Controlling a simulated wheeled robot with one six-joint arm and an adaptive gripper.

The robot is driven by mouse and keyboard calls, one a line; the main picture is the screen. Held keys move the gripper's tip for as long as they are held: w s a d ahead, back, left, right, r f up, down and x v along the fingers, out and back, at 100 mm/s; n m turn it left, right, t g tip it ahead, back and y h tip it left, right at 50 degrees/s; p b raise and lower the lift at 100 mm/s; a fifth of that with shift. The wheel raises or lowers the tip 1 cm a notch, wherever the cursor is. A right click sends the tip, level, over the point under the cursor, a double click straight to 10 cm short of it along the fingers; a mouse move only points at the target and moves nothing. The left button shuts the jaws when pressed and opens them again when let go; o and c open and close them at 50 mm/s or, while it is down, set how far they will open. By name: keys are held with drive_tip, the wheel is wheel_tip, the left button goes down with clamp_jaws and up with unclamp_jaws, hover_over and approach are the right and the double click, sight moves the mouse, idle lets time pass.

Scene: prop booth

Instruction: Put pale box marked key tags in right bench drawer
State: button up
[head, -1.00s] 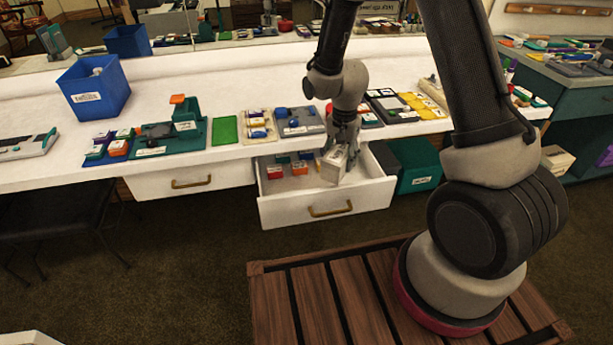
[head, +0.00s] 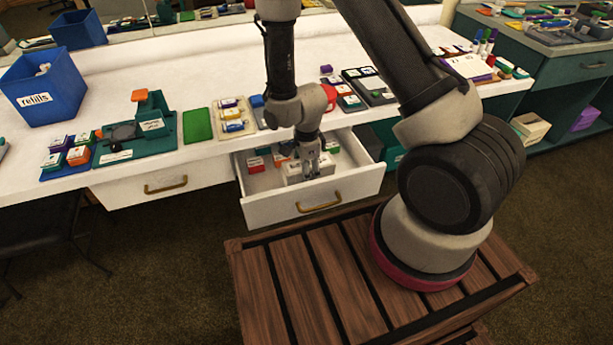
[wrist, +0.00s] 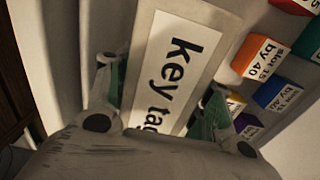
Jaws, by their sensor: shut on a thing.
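The pale box marked key tags (wrist: 172,58) is between the fingers of my gripper (wrist: 165,105), which is shut on it. In the head view the pale box (head: 296,173) is down inside the open right bench drawer (head: 262,211), near its front. My gripper (head: 310,172) reaches into the drawer from above. In the wrist view the box's label faces the camera and its end is hidden by my gripper. Whether the box touches the drawer floor cannot be told.
Small coloured boxes lie in the drawer, among them a red one (head: 256,164) and an orange one (wrist: 255,55). The left drawer (head: 150,186) is shut. The bench top (head: 215,80) holds a blue refills bin (head: 45,88), a green stamping device (head: 150,125) and trays.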

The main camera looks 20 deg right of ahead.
drive_tip(key=shift+f, duration=1.45)
drive_tip(key=o, duration=0.9)
drive_tip(key=shift+f, duration=0.1)
drive_tip(key=shift+o, duration=0.2)
